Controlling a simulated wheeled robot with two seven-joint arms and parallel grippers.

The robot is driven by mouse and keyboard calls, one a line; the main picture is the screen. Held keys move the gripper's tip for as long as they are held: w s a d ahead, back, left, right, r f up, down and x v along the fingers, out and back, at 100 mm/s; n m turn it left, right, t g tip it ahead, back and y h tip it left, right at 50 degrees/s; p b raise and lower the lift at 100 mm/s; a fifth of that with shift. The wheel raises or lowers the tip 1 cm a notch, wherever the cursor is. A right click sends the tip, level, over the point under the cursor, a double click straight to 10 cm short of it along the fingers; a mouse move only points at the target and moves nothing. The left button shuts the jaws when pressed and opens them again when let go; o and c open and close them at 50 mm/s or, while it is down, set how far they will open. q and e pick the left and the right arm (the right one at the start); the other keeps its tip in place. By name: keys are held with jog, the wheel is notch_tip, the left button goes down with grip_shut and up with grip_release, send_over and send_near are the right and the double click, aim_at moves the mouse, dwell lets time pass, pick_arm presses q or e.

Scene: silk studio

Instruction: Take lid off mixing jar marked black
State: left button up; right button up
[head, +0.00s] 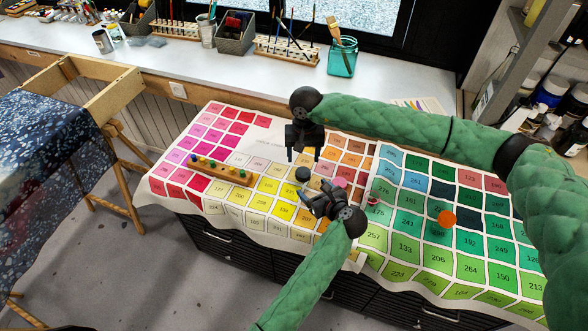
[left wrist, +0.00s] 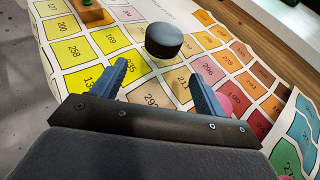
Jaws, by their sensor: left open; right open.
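A mixing jar with a black lid (head: 302,174) stands on the colour chart in the head view. In the left wrist view the black lid (left wrist: 163,36) is seen from above, ahead of my fingers; the jar body is mostly hidden under it. My left gripper (head: 315,196) is open and empty, just below and right of the jar in the head view. Its fingers (left wrist: 160,85) point toward the jar with a visible gap. My right gripper (head: 304,156) is open and empty, pointing down, just above the jar in the picture.
A pink-topped jar (head: 340,182), a red-topped jar (head: 374,198) and an orange-topped jar (head: 447,218) stand right of the black one. A wooden strip with coloured pegs (head: 218,169) lies to the left. The colour chart (head: 258,215) is otherwise mostly clear.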

aim_at(307, 183)
pick_arm(q)
jog(key=shift+w+a, duration=0.1)
jog(key=shift+w, duration=0.1)
pick_arm(e)
jog(key=shift+w+d+r, duration=0.1)
jog(key=shift+w+d, duration=0.05)
pick_arm(q)
jog(key=shift+w+a+f, duration=0.1)
jog(key=shift+w+a, duration=0.1)
jog(key=shift+w, duration=0.05)
pick_arm(e)
jog(key=shift+r, duration=0.1)
pick_arm(q)
jog(key=shift+x, duration=3.3)
jog(key=shift+f, duration=0.1)
jog(key=shift+c, duration=0.2)
